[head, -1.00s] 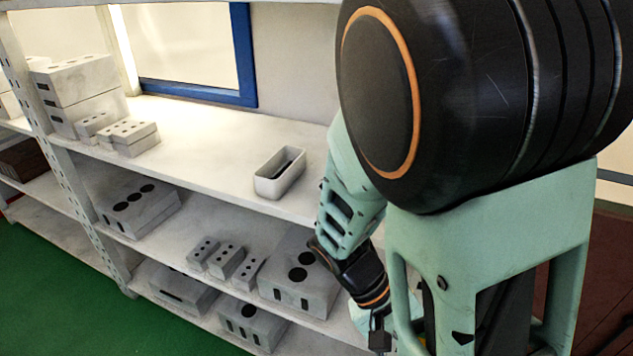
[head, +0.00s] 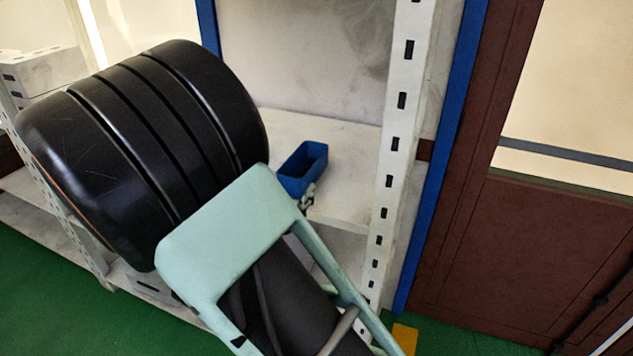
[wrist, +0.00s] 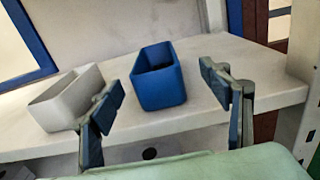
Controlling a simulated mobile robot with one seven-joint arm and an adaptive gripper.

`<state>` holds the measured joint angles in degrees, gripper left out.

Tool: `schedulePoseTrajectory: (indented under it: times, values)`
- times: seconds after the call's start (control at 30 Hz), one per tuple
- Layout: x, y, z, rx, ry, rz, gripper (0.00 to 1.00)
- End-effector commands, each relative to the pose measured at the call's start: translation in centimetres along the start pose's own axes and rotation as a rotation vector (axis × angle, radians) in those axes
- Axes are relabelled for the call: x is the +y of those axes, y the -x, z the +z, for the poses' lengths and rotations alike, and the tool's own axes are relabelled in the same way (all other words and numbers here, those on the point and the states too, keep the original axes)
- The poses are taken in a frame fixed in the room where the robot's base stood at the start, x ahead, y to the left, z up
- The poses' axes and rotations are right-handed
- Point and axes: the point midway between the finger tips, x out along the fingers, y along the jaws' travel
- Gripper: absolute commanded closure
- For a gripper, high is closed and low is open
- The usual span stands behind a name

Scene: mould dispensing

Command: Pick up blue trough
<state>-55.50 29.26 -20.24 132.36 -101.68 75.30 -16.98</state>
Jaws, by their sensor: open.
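The blue trough (wrist: 160,90) stands upright on the white shelf, near its front edge, in the middle of the wrist view. It also shows in the head view (head: 292,185), just right of my arm. My gripper (wrist: 165,84) is open, with one blue-padded finger to the left of the trough and one to the right. The fingers appear nearer to the camera than the trough, with gaps on both sides. In the head view most of my gripper is hidden behind my arm; a fingertip shows by the trough's near side.
A white trough (wrist: 62,98) stands on the same shelf, left of the blue one. A white perforated shelf post (head: 393,150) rises right of the blue trough. The shelf (wrist: 262,85) is bare between trough and post. A lower shelf lies beneath.

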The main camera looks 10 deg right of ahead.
Motion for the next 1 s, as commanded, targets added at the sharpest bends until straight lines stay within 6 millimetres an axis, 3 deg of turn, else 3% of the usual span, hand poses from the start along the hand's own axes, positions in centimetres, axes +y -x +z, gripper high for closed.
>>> schedulePoseTrajectory:
  times: [0.17, 0.4, 0.67, 1.0]
  values:
    - [0.4, -1.4, -0.1, -0.012, 0.003, 0.010, 0.29]
    - [0.5, -5.1, -0.1, -0.011, 0.003, 0.009, 0.29]
    - [0.6, -6.7, 0.0, -0.010, 0.003, 0.010, 0.29]
    - [1.1, -11.1, 0.2, -0.010, 0.002, 0.010, 0.29]
